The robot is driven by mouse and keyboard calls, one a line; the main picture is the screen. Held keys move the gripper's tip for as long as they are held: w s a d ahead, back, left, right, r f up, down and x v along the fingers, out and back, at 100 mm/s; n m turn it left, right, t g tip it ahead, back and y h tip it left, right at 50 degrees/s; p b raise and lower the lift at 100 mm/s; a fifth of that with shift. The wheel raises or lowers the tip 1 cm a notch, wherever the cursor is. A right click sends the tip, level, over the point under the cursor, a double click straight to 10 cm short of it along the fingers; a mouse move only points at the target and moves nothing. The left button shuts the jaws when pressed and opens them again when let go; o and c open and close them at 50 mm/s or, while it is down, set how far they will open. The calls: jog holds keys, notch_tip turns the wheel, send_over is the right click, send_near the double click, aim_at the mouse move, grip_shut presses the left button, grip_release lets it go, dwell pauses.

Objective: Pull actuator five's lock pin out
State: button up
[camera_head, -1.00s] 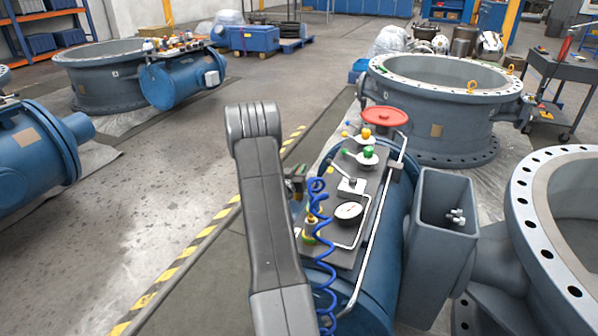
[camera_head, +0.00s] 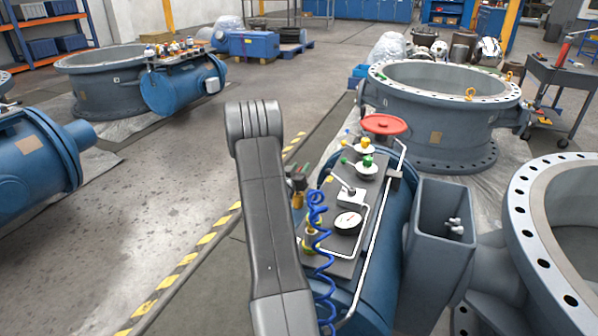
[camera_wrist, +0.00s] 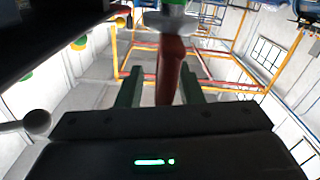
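The nearest blue actuator (camera_head: 388,215) lies below the head camera, with a dark panel on top; I see no number on it. In the wrist view my gripper (camera_wrist: 160,88) has two green fingers standing apart. A red-brown bar (camera_wrist: 171,68) hangs between them under a pale and green part, with a gap at the left finger. I cannot tell whether this bar is the lock pin. My arm hides the gripper in the head view.
A blue coiled hose (camera_head: 318,240) runs down beside my arm. A bent white pipe (camera_head: 372,240) edges the panel. A grey open box (camera_head: 441,225) and flanged valve bodies (camera_head: 440,95) stand to the right.

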jog(key=shift+f, duration=0.15)
jog(key=shift+s+a, duration=0.15)
jog(key=shift+s, duration=0.1)
jog(key=p+v, duration=0.2)
jog(key=v, duration=1.1)
jog(key=shift+s+p, duration=0.15)
jog(key=shift+p, duration=0.15)
jog(key=b+x, duration=0.2)
jog(key=x, duration=1.1)
jog(key=shift+w+f+b, duration=0.1)
jog(key=shift+w+b, duration=0.1)
jog(key=shift+b, duration=0.15)
jog(key=shift+w+f, duration=0.2)
jog(key=shift+w, duration=0.05)
jog(key=shift+f+b, duration=0.3)
jog(key=shift+f, duration=0.1)
